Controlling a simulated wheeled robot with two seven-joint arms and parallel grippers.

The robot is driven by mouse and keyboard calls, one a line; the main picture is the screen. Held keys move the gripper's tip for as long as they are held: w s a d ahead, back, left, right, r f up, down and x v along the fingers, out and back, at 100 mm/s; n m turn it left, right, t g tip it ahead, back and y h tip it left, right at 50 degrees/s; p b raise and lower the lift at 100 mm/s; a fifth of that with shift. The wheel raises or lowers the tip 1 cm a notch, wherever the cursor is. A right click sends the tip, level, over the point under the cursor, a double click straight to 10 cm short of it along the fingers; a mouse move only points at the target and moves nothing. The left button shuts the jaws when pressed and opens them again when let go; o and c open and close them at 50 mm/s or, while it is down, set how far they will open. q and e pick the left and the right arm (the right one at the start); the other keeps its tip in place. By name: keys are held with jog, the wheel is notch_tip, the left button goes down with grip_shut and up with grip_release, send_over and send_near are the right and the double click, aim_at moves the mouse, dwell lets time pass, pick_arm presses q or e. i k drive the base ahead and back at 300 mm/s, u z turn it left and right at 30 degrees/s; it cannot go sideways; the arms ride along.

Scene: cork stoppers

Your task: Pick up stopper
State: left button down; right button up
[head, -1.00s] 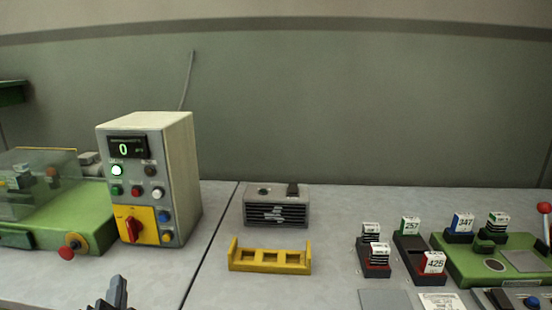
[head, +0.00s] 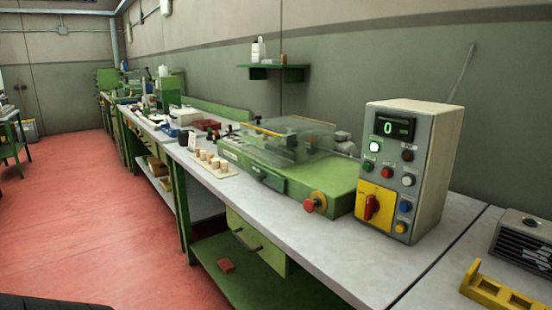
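Several small tan cork stoppers (head: 204,156) stand upright on a pale board (head: 216,170) near the front edge of the bench, left of the green machine. They are small and far off in the head view. Neither gripper shows clearly. A dark piece at the bottom left corner may be part of my arm, but no fingertips can be seen.
The long grey bench (head: 345,262) runs away to the left. On it stand a green machine (head: 320,178) with a clear cover, a control box (head: 408,170) and a yellow rack (head: 500,290). The red floor (head: 90,210) beside the bench is largely clear.

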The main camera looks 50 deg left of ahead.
aim_at(202, 155)
jog(key=u, duration=2.8)
jog(key=i, duration=1.35)
jog(key=u, duration=0.4)
